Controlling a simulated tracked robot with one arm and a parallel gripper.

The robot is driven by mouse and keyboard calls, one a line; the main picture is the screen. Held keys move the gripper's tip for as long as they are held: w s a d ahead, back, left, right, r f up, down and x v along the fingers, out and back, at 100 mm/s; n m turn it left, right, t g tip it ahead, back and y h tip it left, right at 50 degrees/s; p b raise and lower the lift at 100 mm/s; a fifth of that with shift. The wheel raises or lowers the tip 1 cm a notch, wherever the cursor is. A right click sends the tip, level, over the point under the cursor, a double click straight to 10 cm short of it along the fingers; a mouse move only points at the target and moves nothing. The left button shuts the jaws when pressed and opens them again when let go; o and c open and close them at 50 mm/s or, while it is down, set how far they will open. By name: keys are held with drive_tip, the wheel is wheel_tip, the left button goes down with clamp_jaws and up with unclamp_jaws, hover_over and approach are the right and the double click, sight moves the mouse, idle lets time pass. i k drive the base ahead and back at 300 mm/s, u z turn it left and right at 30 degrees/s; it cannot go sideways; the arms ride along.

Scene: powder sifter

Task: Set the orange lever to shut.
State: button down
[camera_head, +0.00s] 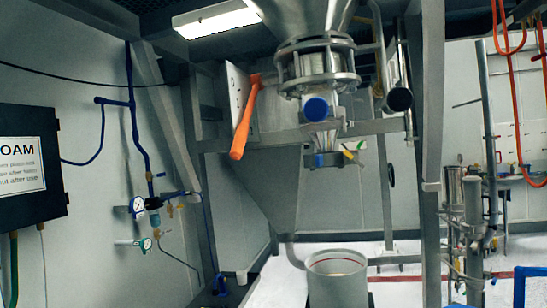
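The orange lever (244,120) is at the upper middle of the head camera view. It hangs from its upper end beside a pale marked plate (236,92) and slants down and slightly left. The marks on the plate are too small to read. The lever is just left of the steel sifter outlet (317,70), which has a blue round cap (316,108) on its front. My gripper is not in view, and nothing touches the lever.
A grey cylindrical container (337,280) stands below the outlet. A black box with a white sign (22,165), blue pipes and gauges (138,205) line the left wall. A steel post (431,150) stands right of the outlet. Open space shows in front of the lever.

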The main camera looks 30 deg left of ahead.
sight(237, 150)
drive_tip(key=i, duration=1)
